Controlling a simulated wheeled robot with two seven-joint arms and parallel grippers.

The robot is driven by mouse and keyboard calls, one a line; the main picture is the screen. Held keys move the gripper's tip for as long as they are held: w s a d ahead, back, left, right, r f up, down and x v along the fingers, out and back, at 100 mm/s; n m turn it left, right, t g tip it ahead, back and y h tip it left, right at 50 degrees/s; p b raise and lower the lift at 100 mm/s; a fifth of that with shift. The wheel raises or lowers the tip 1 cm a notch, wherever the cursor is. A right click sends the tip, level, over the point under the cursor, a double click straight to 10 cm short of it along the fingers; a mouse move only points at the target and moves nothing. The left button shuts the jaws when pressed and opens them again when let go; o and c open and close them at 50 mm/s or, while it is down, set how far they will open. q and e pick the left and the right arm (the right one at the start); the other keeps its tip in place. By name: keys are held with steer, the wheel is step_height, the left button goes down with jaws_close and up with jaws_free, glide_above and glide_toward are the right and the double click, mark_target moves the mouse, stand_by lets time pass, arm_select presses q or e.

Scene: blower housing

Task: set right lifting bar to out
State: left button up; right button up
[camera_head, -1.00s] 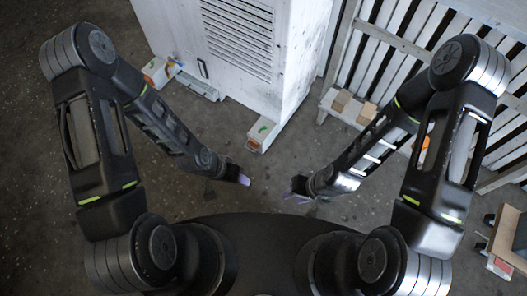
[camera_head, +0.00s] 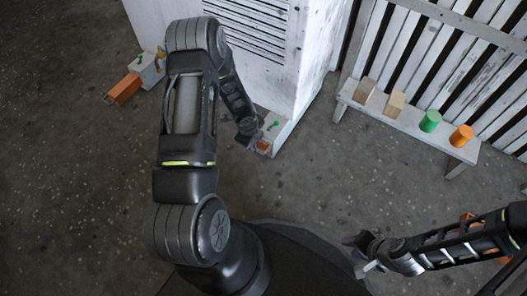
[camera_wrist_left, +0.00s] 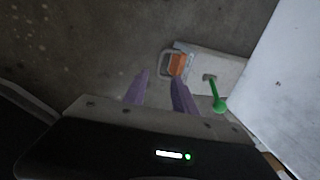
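The right lifting bar shows its orange end (camera_head: 263,146) at the front of the right foot block (camera_head: 279,128), under the white housing (camera_head: 310,60). In the left wrist view, the orange end (camera_wrist_left: 176,64) has a grey loop handle. A green lever (camera_wrist_left: 215,94) is on the block; it also shows in the head view (camera_head: 272,126). My left gripper (camera_head: 246,139) is beside the bar's end. In the left wrist view, its purple fingers (camera_wrist_left: 160,90) are apart, with nothing between them, just short of the handle. My right gripper (camera_head: 362,254) is away at lower right, its fingers seemingly apart and empty.
The left foot block (camera_head: 150,68) has an orange bar (camera_head: 124,89) sticking out from it. A white slatted bench (camera_head: 400,117) at right holds two tan blocks, a green cylinder (camera_head: 430,121) and an orange cylinder (camera_head: 461,136). The floor between is clear.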

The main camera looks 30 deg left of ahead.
mark_target(257, 152)
arm_select(q)
steer(key=f+b, duration=0.1)
steer(key=f, duration=0.1)
steer(key=f+b, duration=0.1)
steer(key=f, duration=0.1)
steer(key=w+f+b, duration=0.1)
steer(key=f, duration=0.1)
steer(key=shift+w+f, duration=0.1)
steer(key=shift+f, duration=0.15)
steer(key=shift+w+f+b, duration=0.15)
steer(key=shift+f+b, duration=0.15)
steer(key=shift+f, duration=0.3)
steer(key=shift+c, duration=0.5)
jaws_close()
stand_by(0.4)
